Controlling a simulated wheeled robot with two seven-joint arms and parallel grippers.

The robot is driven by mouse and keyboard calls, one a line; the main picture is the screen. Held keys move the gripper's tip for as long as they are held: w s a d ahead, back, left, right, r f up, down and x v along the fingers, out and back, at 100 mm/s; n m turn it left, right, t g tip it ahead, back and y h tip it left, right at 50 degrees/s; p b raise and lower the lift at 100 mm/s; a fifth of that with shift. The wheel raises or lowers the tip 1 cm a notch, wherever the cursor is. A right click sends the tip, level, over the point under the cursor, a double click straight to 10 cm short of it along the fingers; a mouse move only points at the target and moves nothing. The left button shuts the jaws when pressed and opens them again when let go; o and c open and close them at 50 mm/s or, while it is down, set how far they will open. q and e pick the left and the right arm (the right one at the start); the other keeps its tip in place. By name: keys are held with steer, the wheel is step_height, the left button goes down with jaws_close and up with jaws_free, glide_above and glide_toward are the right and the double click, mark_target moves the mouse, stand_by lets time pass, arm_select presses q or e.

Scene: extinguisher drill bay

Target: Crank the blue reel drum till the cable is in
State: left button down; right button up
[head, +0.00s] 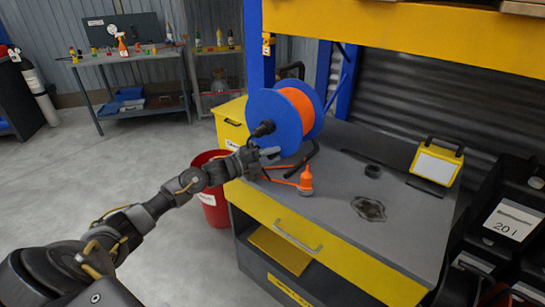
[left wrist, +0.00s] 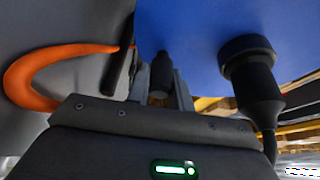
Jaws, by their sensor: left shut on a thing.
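The blue reel drum (head: 276,112) stands upright on its black frame (head: 305,158) at the left end of the bench, with orange cable (head: 297,98) wound on it. A loose cable end with an orange plug (head: 306,181) lies on the bench beside it. My left gripper (head: 270,153) is at the lower part of the drum's near face. In the left wrist view the drum's blue face (left wrist: 200,40) is close, and the fingers are shut on a black crank handle (left wrist: 160,75). My right gripper is out of view.
A red bucket (head: 213,205) stands on the floor left of the bench. Black bins (head: 510,215) stand at the right.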

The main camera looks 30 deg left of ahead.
arm_select(q)
steer(key=c, duration=1.2)
jaws_free()
steer(key=shift+c, duration=0.2)
steer(key=shift+s+a+f, duration=0.1)
steer(key=shift+s+a, duration=0.05)
steer(key=shift+s, duration=0.1)
steer(key=v, duration=1)
steer(key=shift+b, duration=0.45)
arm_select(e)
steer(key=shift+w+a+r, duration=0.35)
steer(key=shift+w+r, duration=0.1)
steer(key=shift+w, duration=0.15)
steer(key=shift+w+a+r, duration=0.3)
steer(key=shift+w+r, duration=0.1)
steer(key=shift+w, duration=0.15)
